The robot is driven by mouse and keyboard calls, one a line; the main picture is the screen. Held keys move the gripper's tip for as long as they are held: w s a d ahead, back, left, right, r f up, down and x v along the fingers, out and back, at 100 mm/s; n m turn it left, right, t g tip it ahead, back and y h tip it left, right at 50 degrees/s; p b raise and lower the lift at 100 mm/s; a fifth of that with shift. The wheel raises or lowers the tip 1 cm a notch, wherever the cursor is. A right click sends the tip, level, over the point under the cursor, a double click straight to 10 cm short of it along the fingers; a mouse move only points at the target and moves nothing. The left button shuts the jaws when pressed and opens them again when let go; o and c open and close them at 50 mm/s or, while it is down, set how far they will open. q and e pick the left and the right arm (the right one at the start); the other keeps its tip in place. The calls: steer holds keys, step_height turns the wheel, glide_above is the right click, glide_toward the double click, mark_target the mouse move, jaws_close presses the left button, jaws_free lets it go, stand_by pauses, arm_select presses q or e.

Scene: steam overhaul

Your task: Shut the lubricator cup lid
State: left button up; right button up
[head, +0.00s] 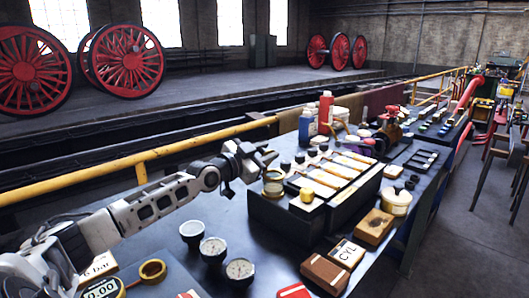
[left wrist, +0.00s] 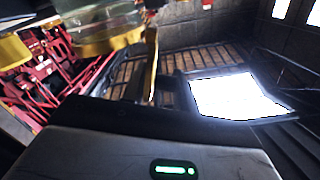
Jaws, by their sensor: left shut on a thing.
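The lubricator cup (head: 273,183) is a small brass-rimmed cup with a glass body at the near left end of a dark block. In the left wrist view, brass and glass parts of the cup (left wrist: 108,42) show blurred at the upper left. A thin brass piece (left wrist: 151,65), seen edge-on, stands beside them and looks like the raised lid. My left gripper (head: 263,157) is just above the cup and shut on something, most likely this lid. Its fingertips hide the lid in the head view, so the exact grip cannot be told. My right gripper is not in view.
Round gauges (head: 213,249) stand in front. A CYL box (head: 346,254) and wooden blocks lie to the right. Bottles (head: 307,126) stand behind. A yellow rail (head: 140,170) runs behind the table.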

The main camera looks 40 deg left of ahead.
arm_select(q)
steer(key=shift+d, duration=0.1)
steer(key=shift+d+m+p, duration=0.3)
steer(key=shift+m+p, duration=0.1)
steer(key=shift+m, duration=0.3)
steer(key=shift+d+m+p, duration=0.25)
steer(key=shift+m+p, duration=0.1)
steer(key=shift+m, duration=0.35)
steer(key=shift+s+d+f+m+p, duration=0.1)
steer(key=shift+d+f+m+p, duration=0.2)
steer(key=shift+m, duration=0.55)
steer(key=shift+d+f+m+p, duration=0.1)
steer(key=shift+d+m, duration=0.25)
steer(key=shift+m, duration=0.5)
steer(key=o, duration=0.8)
steer(key=shift+s+f, duration=0.1)
